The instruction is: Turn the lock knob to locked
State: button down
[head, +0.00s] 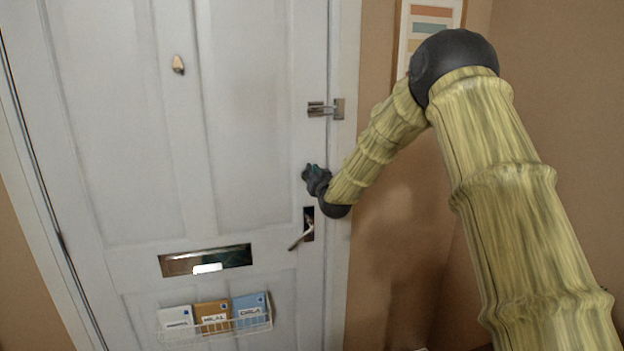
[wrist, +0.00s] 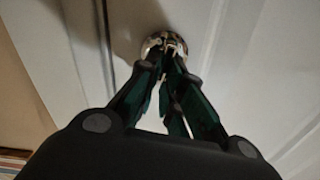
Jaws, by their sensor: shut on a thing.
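The lock knob (wrist: 164,42) is a small, shiny round metal piece on the white door, at the top middle of the wrist view. My gripper (wrist: 172,56) reaches up to it with both fingers closed together on its turning part. In the head view my gripper (head: 309,172) is against the door's right edge, between the latch above and the lever handle (head: 303,236) below, and it hides the knob. Which way the knob is turned cannot be told.
A metal latch (head: 326,108) sits above my gripper on the door (head: 155,120) and frame. Lower on the door are a mail slot (head: 205,261) and a wire rack (head: 215,328) with several envelopes. A framed picture (head: 430,22) hangs on the wall at right, behind my arm.

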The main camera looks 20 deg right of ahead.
jog(key=shift+s+d+f+m+b, duration=0.1)
jog(key=shift+d+f+m+b, duration=0.2)
jog(key=shift+m+b, duration=2.4)
jog(key=shift+w+d+f+m+b, duration=0.1)
jog(key=shift+d+f+m+b, duration=0.2)
jog(key=shift+m+b, duration=2.35)
jog(key=shift+s+d+f+m+b, duration=0.1)
jog(key=shift+d+f+m+b, duration=0.15)
jog(key=shift+m+b, duration=2.4)
jog(key=shift+b, duration=0.3)
jog(key=c, duration=1.6)
grip_release()
jog(key=shift+a, duration=0.1)
jog(key=shift+o, duration=0.2)
jog(key=s+a, duration=0.1)
jog(key=s, duration=1.1)
